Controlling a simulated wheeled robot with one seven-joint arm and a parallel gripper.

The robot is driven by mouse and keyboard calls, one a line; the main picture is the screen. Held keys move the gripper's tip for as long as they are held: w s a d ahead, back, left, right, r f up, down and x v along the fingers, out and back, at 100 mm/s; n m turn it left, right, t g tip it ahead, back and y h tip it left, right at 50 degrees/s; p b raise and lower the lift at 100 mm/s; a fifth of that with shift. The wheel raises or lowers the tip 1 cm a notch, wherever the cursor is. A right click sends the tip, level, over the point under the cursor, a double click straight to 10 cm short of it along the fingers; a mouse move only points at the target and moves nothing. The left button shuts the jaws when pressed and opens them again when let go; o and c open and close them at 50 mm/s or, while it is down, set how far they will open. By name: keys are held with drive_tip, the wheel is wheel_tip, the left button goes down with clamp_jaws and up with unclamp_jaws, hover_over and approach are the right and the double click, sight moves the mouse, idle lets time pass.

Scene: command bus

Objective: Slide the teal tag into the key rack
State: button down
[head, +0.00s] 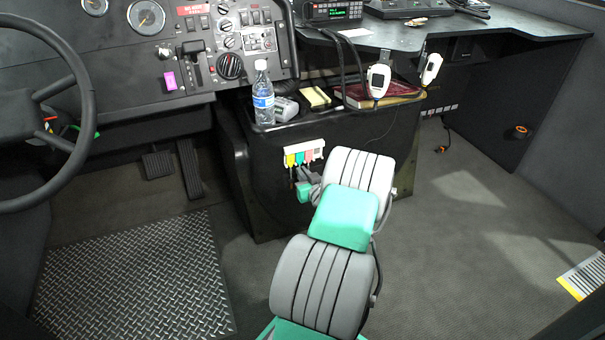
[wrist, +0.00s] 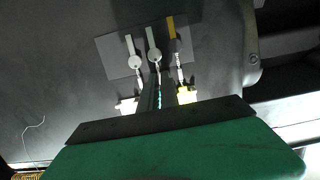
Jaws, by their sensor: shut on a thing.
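The key rack (head: 304,148) is a small white bar on the front of the dark console, with yellow, teal and reddish pieces hanging below it. My gripper (head: 303,175) is close below and in front of these pieces and partly hides them. In the wrist view my gripper (wrist: 160,92) has its two dark fingers close together, with a thin sliver of the teal tag (wrist: 160,98) between them. The tag shows almost edge-on; most of it is hidden. I cannot tell whether it touches the rack.
Above the rack, the console top holds a water bottle (head: 263,95), a yellow pad (head: 317,96) and a dark red book (head: 375,94). The floor to the right (head: 470,220) is clear.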

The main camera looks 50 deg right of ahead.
drive_tip(key=c, duration=1.5)
unclamp_jaws()
drive_tip(key=shift+f+v, duration=0.15)
drive_tip(key=shift+v, duration=0.55)
drive_tip(key=shift+f+v, duration=0.1)
drive_tip(key=shift+v, duration=0.55)
drive_tip(key=v, duration=0.2)
drive_tip(key=f+v, duration=0.1)
drive_tip(key=v, duration=0.4)
drive_tip(key=shift+s+f, duration=0.1)
drive_tip(key=shift+f, duration=0.05)
